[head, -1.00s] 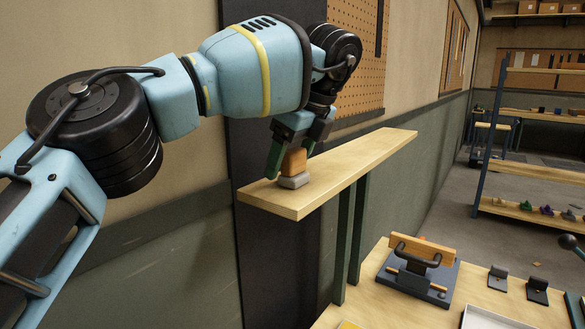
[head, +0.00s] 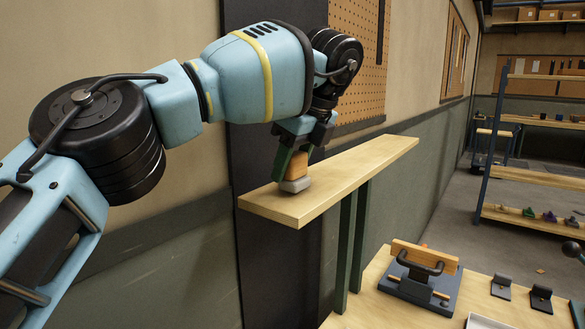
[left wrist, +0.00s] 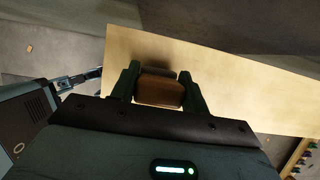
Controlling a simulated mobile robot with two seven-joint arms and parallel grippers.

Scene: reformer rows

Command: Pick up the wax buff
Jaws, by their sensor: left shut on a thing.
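The wax buff (head: 297,172) is a small block with an orange-brown wooden top and a pale grey base. It is at the near end of a light wooden shelf (head: 340,178). My left gripper (head: 291,163) comes down from above and is shut on it, with its dark green fingers on either side of the wooden part. In the left wrist view the wooden top (left wrist: 160,91) sits between the two fingers. I cannot tell whether the grey base still touches the shelf. My right gripper is not in view.
The shelf runs along the wall on dark green posts (head: 350,235). A pegboard (head: 356,75) hangs behind my arm. Below right, a bench holds a dark clamp fixture with a wooden bar (head: 425,257) and small black brackets (head: 502,285). The shelf right of the buff is bare.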

